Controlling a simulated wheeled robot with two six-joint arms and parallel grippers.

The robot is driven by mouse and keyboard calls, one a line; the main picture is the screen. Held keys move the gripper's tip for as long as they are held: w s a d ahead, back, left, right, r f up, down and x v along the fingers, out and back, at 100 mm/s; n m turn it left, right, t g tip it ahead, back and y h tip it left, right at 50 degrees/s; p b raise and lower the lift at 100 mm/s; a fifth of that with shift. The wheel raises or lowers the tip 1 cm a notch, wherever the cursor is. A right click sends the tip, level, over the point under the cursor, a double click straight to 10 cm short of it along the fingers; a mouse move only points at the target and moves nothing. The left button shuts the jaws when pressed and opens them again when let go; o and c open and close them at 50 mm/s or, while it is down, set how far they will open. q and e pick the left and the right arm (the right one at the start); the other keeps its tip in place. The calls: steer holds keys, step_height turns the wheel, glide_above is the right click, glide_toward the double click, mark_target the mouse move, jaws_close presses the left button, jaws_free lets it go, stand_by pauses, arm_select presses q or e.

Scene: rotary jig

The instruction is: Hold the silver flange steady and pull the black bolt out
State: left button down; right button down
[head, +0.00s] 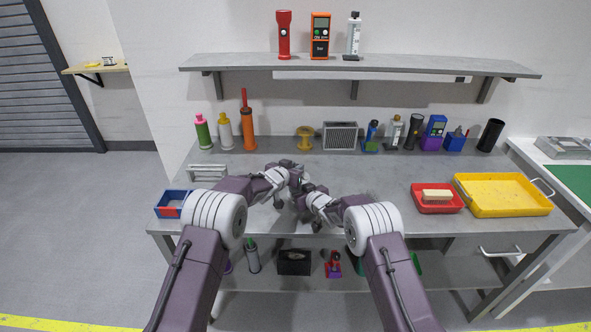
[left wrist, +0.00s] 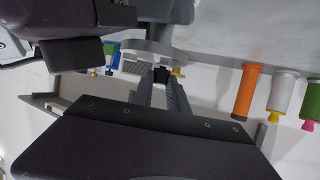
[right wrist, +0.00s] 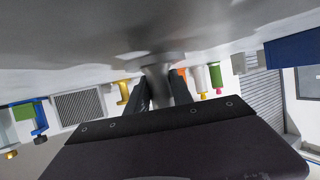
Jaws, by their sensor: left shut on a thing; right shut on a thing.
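My left gripper (head: 295,183) and right gripper (head: 307,196) meet close together over the middle of the bench. In the right wrist view, my right gripper (right wrist: 157,92) is shut on the silver flange (right wrist: 162,60), with its grey stem between the fingers and a round rim above them. In the left wrist view, my left gripper (left wrist: 163,88) is shut on a small black piece, which looks like the black bolt (left wrist: 161,75). The silver flange's rim (left wrist: 148,52) shows just beyond it. In the head view my arms hide both parts. How far the bolt sits in the flange cannot be told.
A blue and red bin (head: 172,204) is at the bench's left edge, beside a silver rack (head: 208,171). A red tray (head: 423,206) and a yellow tray (head: 540,208) are at the right. Bottles and tools line the back. The bench between arms and red tray is clear.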

arm_select(q)
steer(key=shift+r, duration=3.45)
arm_select(e)
steer(key=c, duration=1)
jaws_free()
steer(key=shift+c, duration=0.2)
steer(key=v, duration=1.2)
